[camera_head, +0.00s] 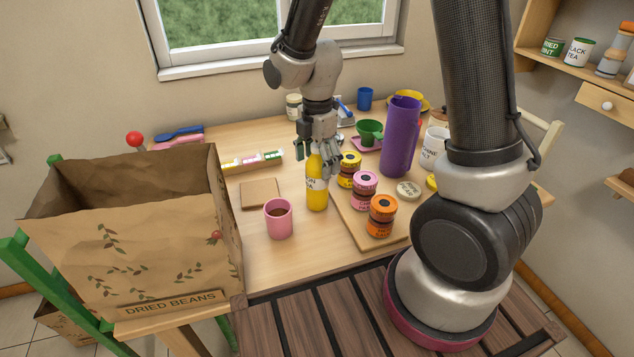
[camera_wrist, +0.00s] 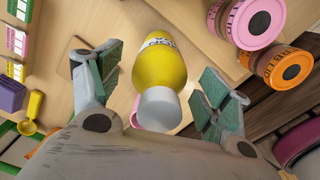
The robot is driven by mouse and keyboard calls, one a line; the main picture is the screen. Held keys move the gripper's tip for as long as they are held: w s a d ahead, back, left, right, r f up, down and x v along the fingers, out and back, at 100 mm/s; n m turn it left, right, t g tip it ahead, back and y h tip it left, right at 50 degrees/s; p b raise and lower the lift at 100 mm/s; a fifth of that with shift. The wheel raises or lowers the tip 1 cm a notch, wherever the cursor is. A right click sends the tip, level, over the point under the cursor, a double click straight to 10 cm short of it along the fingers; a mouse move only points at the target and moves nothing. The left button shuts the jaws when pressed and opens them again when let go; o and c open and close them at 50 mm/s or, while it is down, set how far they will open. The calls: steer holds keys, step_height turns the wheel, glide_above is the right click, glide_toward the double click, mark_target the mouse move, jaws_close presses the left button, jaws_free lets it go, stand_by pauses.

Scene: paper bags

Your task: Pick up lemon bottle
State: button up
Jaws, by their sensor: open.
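The lemon bottle (camera_head: 317,190) is yellow with a white label and stands upright on the table beside the pink mug. My gripper (camera_head: 317,152) is directly above it, pointing down, with its fingers around the bottle's upper part. In the wrist view the bottle (camera_wrist: 159,70) shows its white-grey cap toward me and lies between the two green-padded fingers of my gripper (camera_wrist: 160,90). The fingers are spread, with a gap on each side of the bottle. The label is only partly readable.
A pink mug (camera_head: 279,218) stands left of the bottle. Stacked pink (camera_head: 364,190) and orange jars (camera_head: 382,215) stand close on its right, on a wooden board (camera_head: 352,226). A large paper bag (camera_head: 140,245) fills the left.

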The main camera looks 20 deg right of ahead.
steer(key=shift+f, duration=0.75)
steer(key=c, duration=1.2)
steer(key=shift+r, duration=0.15)
